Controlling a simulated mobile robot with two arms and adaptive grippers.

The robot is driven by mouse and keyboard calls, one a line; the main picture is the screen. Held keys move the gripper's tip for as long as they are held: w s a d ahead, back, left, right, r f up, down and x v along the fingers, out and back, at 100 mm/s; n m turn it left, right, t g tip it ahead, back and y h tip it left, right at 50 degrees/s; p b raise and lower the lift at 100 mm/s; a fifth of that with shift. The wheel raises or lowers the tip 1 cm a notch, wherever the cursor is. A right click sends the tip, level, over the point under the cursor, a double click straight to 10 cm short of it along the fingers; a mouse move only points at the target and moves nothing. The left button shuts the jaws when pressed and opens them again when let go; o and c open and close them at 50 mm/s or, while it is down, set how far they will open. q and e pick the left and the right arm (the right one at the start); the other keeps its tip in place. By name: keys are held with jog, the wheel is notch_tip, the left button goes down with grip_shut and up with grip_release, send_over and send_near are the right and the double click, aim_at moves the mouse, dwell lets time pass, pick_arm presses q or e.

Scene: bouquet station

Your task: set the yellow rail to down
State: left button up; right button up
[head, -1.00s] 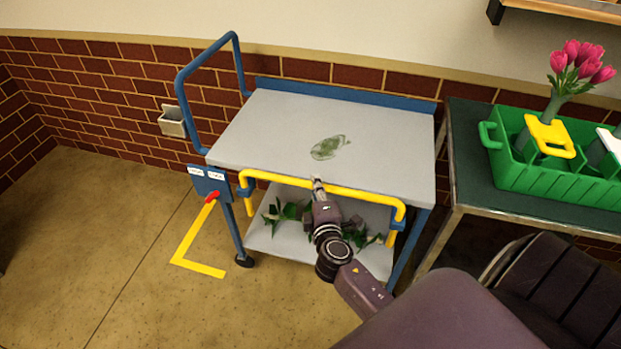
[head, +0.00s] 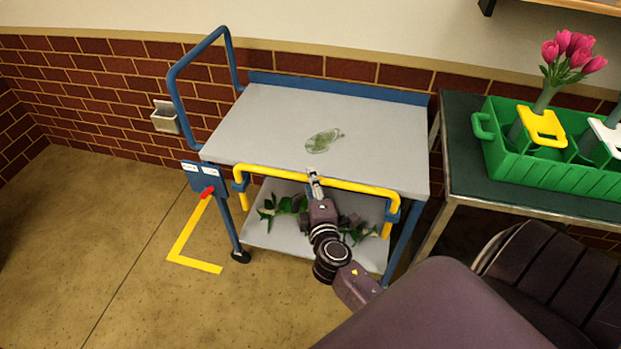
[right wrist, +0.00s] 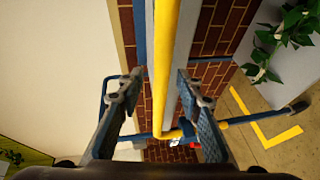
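The yellow rail (head: 355,187) runs along the front edge of the blue and grey cart, level with its top shelf (head: 265,125). Its ends bend down at blue brackets at both front corners. My right gripper (head: 314,180) is at the middle of the rail. In the right wrist view, the open fingers (right wrist: 160,85) stand on either side of the rail (right wrist: 166,50), with small gaps visible. A red lever (head: 207,192) sits below a blue label plate at the cart's left front. My left gripper is out of view.
Green leaves (head: 268,209) lie on the cart's lower shelf, and a green smear or leaf mark (head: 324,141) is on the top. A green crate (head: 560,175) with tulips stands on a table at right. The floor at left is clear apart from yellow tape (head: 190,263).

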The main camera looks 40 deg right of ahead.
jog(key=v, duration=0.9)
jog(key=shift+s, duration=0.3)
jog(key=shift+a+r, duration=0.1)
